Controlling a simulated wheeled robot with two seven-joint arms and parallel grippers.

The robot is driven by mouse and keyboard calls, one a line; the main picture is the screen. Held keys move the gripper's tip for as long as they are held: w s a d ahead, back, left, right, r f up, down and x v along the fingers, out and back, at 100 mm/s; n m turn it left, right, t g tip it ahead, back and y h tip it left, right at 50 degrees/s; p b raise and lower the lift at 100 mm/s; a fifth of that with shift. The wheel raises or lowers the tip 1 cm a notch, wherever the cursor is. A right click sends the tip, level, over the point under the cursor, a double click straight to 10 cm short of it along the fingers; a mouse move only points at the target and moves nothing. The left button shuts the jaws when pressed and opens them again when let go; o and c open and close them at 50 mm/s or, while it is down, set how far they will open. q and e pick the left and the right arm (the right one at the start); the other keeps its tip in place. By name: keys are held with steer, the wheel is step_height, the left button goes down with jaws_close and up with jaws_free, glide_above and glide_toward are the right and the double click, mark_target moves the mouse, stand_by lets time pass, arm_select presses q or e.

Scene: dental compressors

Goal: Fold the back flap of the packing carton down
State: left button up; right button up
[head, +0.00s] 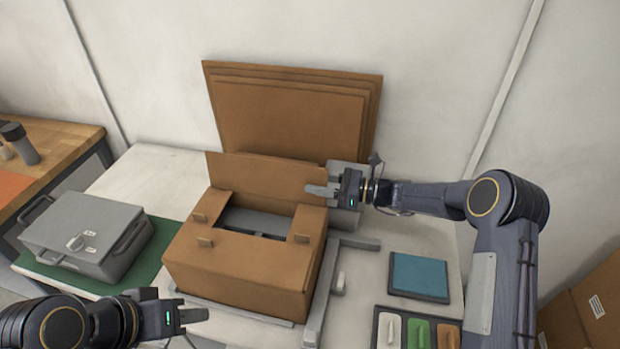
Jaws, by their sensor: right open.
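The brown packing carton (235,270) stands on the white table. Its back flap (265,176) stands up along the rear edge. The front and side flaps lie folded inward, leaving a gap in the top where something grey (253,222) shows inside. My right gripper (320,191) is open at the right end of the back flap, its fingers overlapping the flap in the picture; I cannot tell whether they touch it. My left gripper (195,315) is low in front of the carton at the left, apart from it; its finger gap is not clear.
Flat cardboard sheets (290,110) lean on the wall behind the carton. A grey metal case (88,235) sits on a green mat (165,232) to the left. A blue pad (419,275) and a tray with coloured items (418,333) lie to the right. Grey rails (318,310) border the carton.

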steer(key=shift+w+a, duration=0.25)
steer(key=shift+a, duration=0.95)
jaws_close()
